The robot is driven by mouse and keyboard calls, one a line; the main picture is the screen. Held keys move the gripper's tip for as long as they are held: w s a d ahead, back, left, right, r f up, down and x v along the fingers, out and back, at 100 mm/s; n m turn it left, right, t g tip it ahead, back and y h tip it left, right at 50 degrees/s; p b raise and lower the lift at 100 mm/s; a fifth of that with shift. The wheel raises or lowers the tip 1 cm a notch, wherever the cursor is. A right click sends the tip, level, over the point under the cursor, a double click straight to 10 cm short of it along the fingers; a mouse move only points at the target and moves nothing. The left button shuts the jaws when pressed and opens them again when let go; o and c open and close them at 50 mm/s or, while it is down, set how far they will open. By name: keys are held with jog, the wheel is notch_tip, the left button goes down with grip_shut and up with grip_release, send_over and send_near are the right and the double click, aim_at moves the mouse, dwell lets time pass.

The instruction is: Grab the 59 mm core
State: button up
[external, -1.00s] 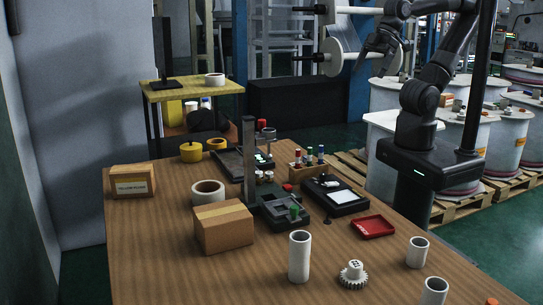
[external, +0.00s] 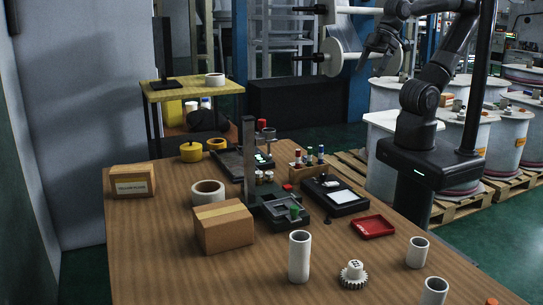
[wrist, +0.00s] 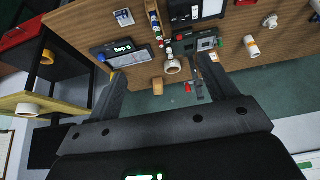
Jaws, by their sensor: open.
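Several white hollow cores stand upright on the wooden table in the external view. A tall one (external: 299,258) is near the front middle. A shorter one (external: 417,253) is at the right, and another (external: 434,291) is cut off by the bottom edge. No size shows on them, so I cannot tell which is the 59 mm core. My gripper (external: 380,48) is raised well away from them, beyond the table's far right side. In the wrist view my gripper (wrist: 161,72) is open, with nothing between its fingers.
On the wooden table (external: 160,255) are a cardboard box (external: 223,228), a white roll (external: 207,193), a red tray (external: 373,227), a white gear (external: 352,275) and a dark upright post (external: 249,160). A yellow-topped stand (external: 185,92) is behind. Large white spools (external: 508,140) stand at the right.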

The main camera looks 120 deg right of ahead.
jog(key=shift+c, duration=1.2)
jog(key=shift+w, duration=0.1)
jog(key=w+a+r+g, duration=0.1)
jog(key=w+a+g, duration=0.1)
jog(key=w+a, duration=0.7)
jog(key=m+g, duration=0.2)
jog(key=g, duration=0.2)
send_over(418, 251)
jog(key=s+d, duration=0.2)
notch_tip(418, 251, down, 23)
jog(key=f, duration=1)
jog(key=shift+w+a+f, duration=0.1)
jog(key=shift+a+f, duration=0.2)
jog(key=shift+f, duration=0.1)
jog(key=shift+c, duration=0.3)
